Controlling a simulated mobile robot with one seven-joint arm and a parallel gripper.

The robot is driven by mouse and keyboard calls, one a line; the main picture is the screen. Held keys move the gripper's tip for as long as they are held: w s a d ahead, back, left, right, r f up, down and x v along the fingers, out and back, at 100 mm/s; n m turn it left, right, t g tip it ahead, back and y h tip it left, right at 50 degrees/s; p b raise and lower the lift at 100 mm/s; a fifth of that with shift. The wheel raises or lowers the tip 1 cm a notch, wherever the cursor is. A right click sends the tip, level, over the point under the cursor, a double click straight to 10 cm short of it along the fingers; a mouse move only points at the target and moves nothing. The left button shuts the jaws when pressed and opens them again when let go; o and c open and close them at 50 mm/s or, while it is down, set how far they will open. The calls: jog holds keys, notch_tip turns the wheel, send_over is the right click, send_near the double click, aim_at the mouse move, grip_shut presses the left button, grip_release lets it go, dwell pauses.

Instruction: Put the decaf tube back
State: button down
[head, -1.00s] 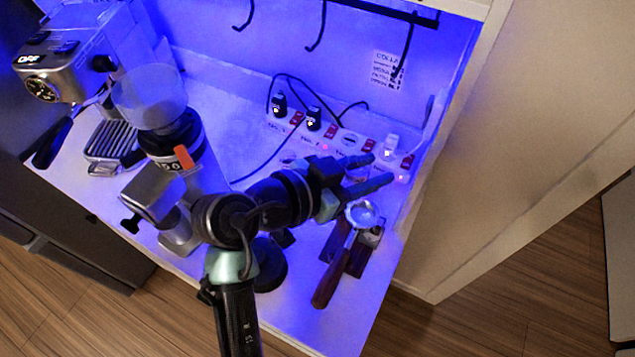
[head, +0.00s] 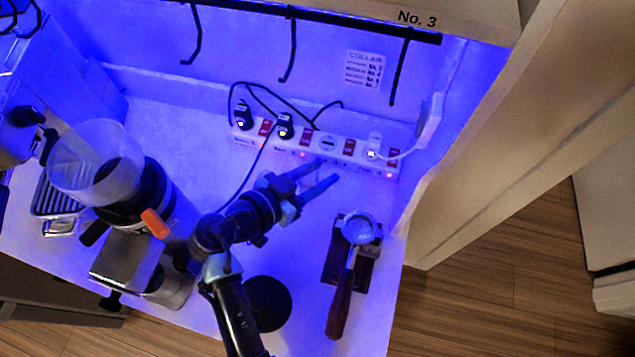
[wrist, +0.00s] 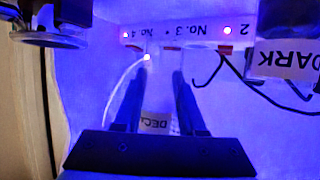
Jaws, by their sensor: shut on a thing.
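My gripper (head: 328,170) reaches out over the counter just in front of the power strip. In the wrist view my gripper (wrist: 155,75) is shut on a pale, see-through tube with a tag reading "DEC" (wrist: 155,122), the rest of the tag cut off by the fingers. The tube is hard to make out in the head view. A "DARK" label (wrist: 287,58) shows upside down at the right of the wrist view; what carries it is mostly out of frame. A "No. 3" label (head: 417,18) is on the shelf edge above.
The power strip (head: 325,148) with plugs and cables lies along the back wall, under black hooks (head: 291,50) and a small printed sign (head: 365,68). A portafilter (head: 358,230) rests on a stand at right. A grinder (head: 140,195) stands left.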

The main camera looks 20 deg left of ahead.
jog(key=shift+f, duration=2.65)
jog(key=shift+f, duration=0.25)
jog(key=c, duration=0.5)
grip_release()
jog(key=shift+r, duration=0.1)
jog(key=shift+r, duration=0.35)
jog(key=b+v, duration=0.1)
jog(key=v, duration=0.6)
jog(key=shift+s+a+f+b, duration=0.15)
jog(key=shift+s+b, duration=0.05)
jog(key=shift+b, duration=0.1)
